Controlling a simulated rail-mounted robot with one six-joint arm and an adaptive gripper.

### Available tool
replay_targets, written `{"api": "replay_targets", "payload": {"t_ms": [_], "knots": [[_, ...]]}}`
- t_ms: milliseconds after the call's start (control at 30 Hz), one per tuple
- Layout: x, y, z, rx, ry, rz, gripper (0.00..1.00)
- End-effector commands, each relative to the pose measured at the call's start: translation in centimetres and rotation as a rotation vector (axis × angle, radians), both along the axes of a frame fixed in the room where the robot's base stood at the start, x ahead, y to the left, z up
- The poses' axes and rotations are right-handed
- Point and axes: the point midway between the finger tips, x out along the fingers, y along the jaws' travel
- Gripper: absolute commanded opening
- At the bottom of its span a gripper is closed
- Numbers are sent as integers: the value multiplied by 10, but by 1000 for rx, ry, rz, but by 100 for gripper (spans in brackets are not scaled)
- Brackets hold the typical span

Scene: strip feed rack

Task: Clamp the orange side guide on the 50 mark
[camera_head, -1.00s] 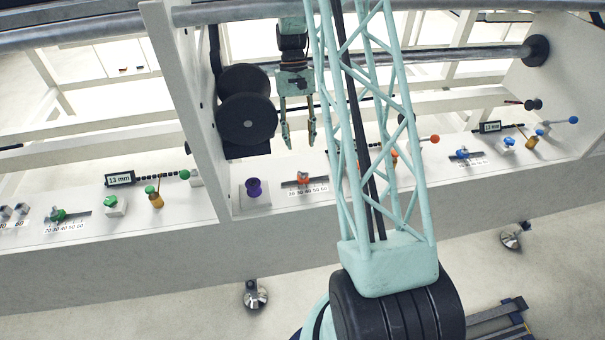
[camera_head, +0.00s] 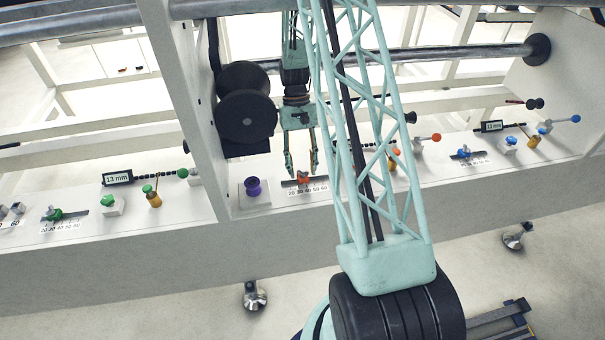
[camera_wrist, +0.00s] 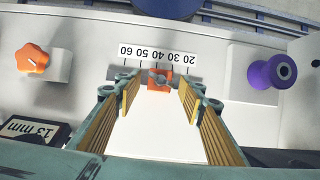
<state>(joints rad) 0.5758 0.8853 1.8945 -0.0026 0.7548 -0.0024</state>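The orange side guide (camera_head: 303,179) sits on its dark rail above a white scale (camera_head: 308,190) marked 20 to 60. In the wrist view the orange guide (camera_wrist: 158,80) stands below the scale numbers (camera_wrist: 158,56), which appear upside down, roughly around the 30 to 40 region. A grey clamp part on it crosses its front; I cannot tell whether it is tight. My gripper (camera_head: 302,170) is open and points down above the guide. In the wrist view its two fingers (camera_wrist: 160,92) stand apart on either side of the guide, with no clear contact.
A purple knob (camera_wrist: 271,72) stands to the right in the wrist view, and an orange star knob (camera_wrist: 32,58) to the left. A 13 mm display (camera_wrist: 28,132) is at lower left. The rack's white divider (camera_head: 182,100) and black roller (camera_head: 246,116) are left of my gripper.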

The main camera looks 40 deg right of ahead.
Motion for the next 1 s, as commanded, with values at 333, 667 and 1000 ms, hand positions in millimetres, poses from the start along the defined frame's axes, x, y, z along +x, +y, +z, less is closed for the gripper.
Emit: {"api": "replay_targets", "payload": {"t_ms": [333, 667, 1000], "knots": [[-6, 4, -15, 0, 0, 0, 36], [-6, 4, -15, 0, 0, 0, 31], [-6, 4, -15, 0, 0, 0, 6]]}}
